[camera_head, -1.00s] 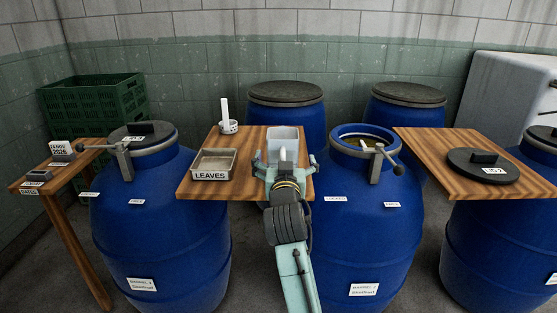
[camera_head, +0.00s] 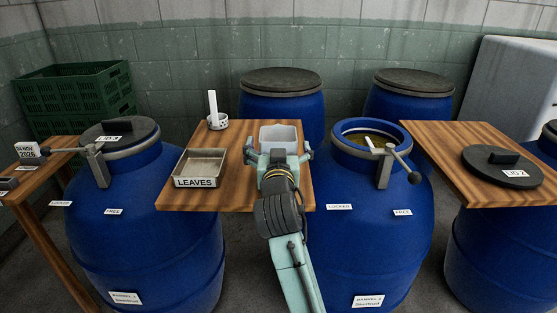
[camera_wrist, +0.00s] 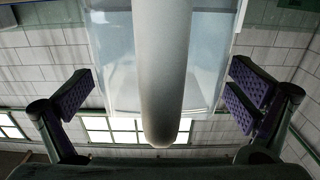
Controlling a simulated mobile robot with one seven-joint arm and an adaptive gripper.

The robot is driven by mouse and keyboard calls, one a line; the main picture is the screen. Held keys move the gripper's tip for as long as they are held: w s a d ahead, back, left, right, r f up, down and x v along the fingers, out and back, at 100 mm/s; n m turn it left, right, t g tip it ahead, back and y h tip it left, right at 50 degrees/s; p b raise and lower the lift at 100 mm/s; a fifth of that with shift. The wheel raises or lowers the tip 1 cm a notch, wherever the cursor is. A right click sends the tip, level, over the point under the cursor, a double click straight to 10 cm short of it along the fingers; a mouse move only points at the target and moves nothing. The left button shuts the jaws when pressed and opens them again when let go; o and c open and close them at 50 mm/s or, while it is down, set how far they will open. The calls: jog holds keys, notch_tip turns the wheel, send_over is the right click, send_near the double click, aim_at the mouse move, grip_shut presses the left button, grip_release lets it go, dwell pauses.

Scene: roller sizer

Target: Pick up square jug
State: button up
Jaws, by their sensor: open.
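The square jug (camera_head: 278,136) is a pale, translucent square container standing on the middle wooden board (camera_head: 235,190). My gripper (camera_head: 278,154) is at the near side of the jug, with its two fingers spread wide. In the wrist view the jug's clear body (camera_wrist: 112,60) fills the upper middle. Its rounded, pale handle (camera_wrist: 160,85) hangs down the centre of that picture. The purple-padded fingers of my gripper (camera_wrist: 165,95) stand apart on either side of the handle, with gaps on both sides. My arm hides the jug's lower front in the head view.
A tray labelled LEAVES (camera_head: 201,168) and a white cup with an upright stick (camera_head: 216,122) share the board. An open blue barrel (camera_head: 370,215) stands to the right, its clamp lever (camera_head: 405,165) sticking out. A closed barrel (camera_head: 150,225) stands left.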

jog(key=shift+s+r, duration=0.15)
jog(key=shift+r, duration=0.05)
jog(key=shift+c, duration=0.4)
jog(key=c, duration=1.8)
jog(key=shift+c, duration=0.8)
jog(key=shift+r, duration=0.1)
